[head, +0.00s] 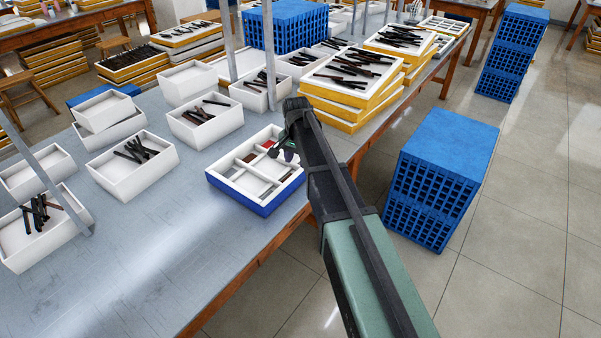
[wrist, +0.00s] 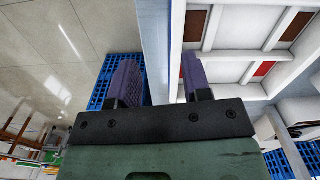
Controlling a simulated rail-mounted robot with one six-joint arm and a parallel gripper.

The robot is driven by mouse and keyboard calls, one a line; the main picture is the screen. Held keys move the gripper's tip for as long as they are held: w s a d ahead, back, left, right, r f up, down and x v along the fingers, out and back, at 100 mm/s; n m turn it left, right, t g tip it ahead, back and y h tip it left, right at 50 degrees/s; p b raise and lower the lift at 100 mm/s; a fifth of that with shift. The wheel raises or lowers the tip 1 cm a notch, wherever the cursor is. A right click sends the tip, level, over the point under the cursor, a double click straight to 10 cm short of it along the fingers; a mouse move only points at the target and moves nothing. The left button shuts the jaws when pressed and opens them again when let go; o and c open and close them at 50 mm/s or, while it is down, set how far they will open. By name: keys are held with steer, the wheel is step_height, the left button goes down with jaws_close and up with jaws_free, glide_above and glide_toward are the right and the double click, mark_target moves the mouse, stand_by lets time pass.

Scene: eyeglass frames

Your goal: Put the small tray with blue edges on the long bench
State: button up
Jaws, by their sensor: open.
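The small tray with blue edges (head: 255,203) rests flat on a grey-topped bench (head: 150,255), close to its right edge. Its white inside is split into compartments, some with small coloured pieces. My gripper (head: 283,150) is over the tray's right far side, and my arm hides part of that side. In the wrist view my gripper (wrist: 158,78) has its fingers apart with nothing clamped between them. The right finger overlaps the tray's blue and white edge (wrist: 178,40); the left finger is outside it. I cannot tell whether either finger touches the tray.
White boxes of dark frame parts (head: 135,178) stand left of the tray. Yellow-edged stacked trays (head: 340,110) stand behind it. A metal post (head: 269,60) rises behind my gripper. A blue crate (head: 425,205) stands on the floor at right. The bench front is clear.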

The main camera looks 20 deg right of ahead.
steer(key=s+a+n, duration=0.2)
steer(key=s+n, duration=0.2)
steer(key=s, duration=0.8)
steer(key=s+a+n, duration=0.2)
steer(key=s+n, duration=0.3)
steer(key=s, duration=0.8)
steer(key=shift+s+a, duration=0.25)
steer(key=shift+a, duration=0.15)
